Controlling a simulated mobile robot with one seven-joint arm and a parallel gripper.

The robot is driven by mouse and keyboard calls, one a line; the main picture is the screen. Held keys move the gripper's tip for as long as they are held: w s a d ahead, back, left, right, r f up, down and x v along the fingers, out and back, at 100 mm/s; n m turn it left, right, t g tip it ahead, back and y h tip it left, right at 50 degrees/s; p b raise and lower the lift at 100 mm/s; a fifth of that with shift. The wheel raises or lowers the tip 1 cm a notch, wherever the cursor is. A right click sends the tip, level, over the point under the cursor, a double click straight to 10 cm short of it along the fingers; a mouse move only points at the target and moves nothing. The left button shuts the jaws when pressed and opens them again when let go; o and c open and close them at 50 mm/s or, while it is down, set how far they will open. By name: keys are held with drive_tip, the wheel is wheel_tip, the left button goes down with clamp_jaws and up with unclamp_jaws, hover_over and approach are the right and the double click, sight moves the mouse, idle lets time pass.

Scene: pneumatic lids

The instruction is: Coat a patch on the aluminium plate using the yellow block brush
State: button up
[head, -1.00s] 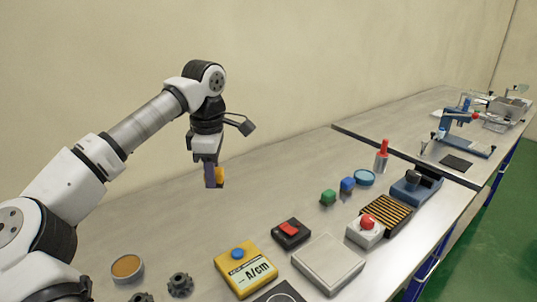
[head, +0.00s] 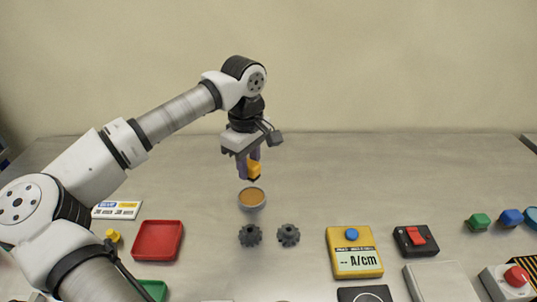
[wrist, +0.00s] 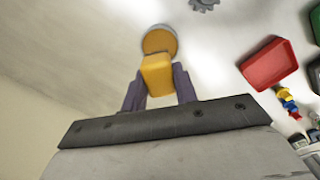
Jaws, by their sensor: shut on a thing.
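The yellow block brush (head: 254,169) is held between the purple fingers of my gripper (head: 248,166), with its dark end pointing down. In the wrist view the brush (wrist: 157,74) also shows between the fingers. A round tin with amber-brown contents (head: 252,196) stands on the bench close below the brush. In the wrist view the tin (wrist: 160,38) lies just beyond the brush's end; a small gap seems to remain. A light grey flat slab (head: 438,281), possibly the aluminium plate, is cut off by the lower right edge.
Two dark gears (head: 268,235) lie in front of the tin. A red tray (head: 158,240) and a green tray (head: 153,289) are at left. A yellow A/cm meter (head: 354,252) and a red rocker switch (head: 416,240) are at right. The bench behind the tin is clear.

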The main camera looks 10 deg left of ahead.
sight(250, 196)
drive_tip(key=shift+f+b, duration=1.45)
drive_tip(key=shift+f, duration=1.55)
drive_tip(key=shift+f+b, duration=0.6)
drive_tip(key=shift+b, duration=0.1)
drive_tip(key=shift+r, duration=0.1)
drive_tip(key=shift+r+p, duration=1.9)
drive_tip(key=shift+r, duration=1.6)
drive_tip(key=shift+f+b, duration=0.85)
drive_tip(key=shift+f, duration=0.05)
drive_tip(key=shift+r, duration=0.1)
drive_tip(key=shift+s+a, duration=0.15)
